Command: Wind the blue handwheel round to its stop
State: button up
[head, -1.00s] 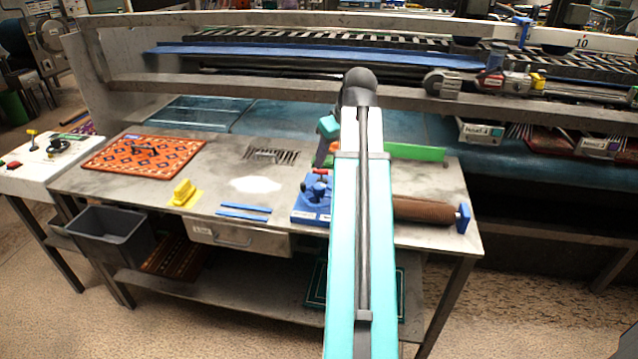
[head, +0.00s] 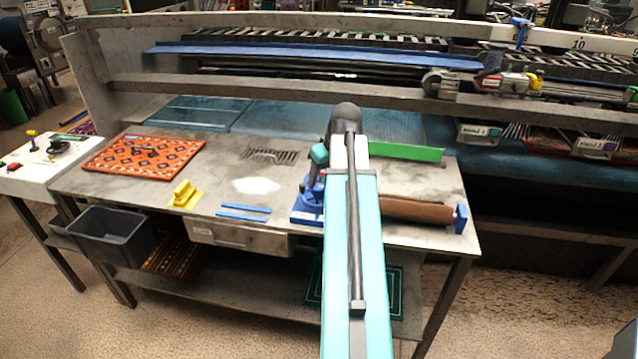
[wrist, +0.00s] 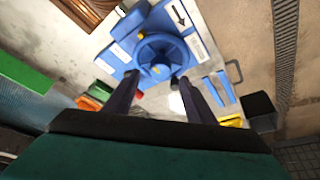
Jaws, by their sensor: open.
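The blue handwheel (wrist: 162,56) shows in the wrist view as a ring with spokes and a hub, on a blue base with white labels and a black arrow (wrist: 180,14). My gripper (wrist: 155,79) is open, its two dark fingers apart and pointing at the near rim of the wheel. I cannot tell whether the fingertips touch the rim. A red knob (wrist: 139,95) shows just beside the left finger. In the head view the blue base (head: 306,214) stands on the bench, and my arm hides most of the wheel.
On the bench (head: 130,196) are two blue strips (head: 243,212), a yellow block (head: 185,194), an orange patterned rug (head: 143,155) and a brown roller (head: 415,210) right of my arm. A green bar (head: 405,152) stands behind. A grey bin (head: 110,233) hangs at front left.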

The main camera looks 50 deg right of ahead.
aim_at(318, 186)
jog(key=shift+p+x, duration=0.4)
jog(key=shift+x, duration=1.85)
jog(key=c, duration=1)
